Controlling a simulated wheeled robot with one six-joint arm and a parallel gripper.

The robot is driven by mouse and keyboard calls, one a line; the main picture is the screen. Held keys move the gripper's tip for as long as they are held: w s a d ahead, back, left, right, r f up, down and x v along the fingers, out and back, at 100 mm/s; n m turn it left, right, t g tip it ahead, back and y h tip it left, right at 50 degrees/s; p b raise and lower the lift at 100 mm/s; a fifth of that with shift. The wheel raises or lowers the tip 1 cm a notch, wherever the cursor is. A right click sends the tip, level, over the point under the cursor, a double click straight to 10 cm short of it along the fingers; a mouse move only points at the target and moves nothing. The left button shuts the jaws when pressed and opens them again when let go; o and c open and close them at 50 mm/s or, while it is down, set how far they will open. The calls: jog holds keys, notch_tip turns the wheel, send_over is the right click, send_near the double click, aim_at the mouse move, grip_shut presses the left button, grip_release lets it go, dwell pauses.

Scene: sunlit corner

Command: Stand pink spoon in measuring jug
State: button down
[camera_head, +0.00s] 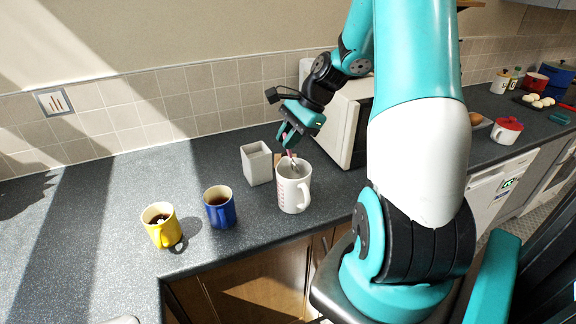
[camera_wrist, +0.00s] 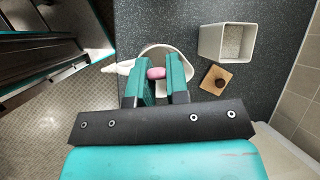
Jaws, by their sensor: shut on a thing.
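The measuring jug (camera_head: 293,191) is white with red marks and stands on the dark counter, its handle toward the front right. My gripper (camera_head: 287,143) is above the jug's opening, pointing down. It is shut on the pink spoon (camera_head: 291,156), whose lower part reaches down into the jug's mouth. In the wrist view, the spoon's pink end (camera_wrist: 156,73) sits between the two teal fingers (camera_wrist: 157,90). The jug's white rim (camera_wrist: 168,47) shows behind the fingers, which hide much of it. I cannot tell whether the spoon touches the jug's bottom.
A white square container (camera_head: 257,163) stands left of the jug; it also shows in the wrist view (camera_wrist: 226,44), near a small wooden piece with a dark knob (camera_wrist: 217,80). A blue mug (camera_head: 219,208) and a yellow mug (camera_head: 161,226) stand further left. A white microwave (camera_head: 345,125) is behind right.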

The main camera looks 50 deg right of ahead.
aim_at(290, 156)
notch_tip(290, 156, down, 8)
jog(key=p, duration=0.1)
jog(key=shift+f, duration=0.2)
jog(key=shift+f, duration=0.1)
jog(key=c, duration=1.4)
grip_release()
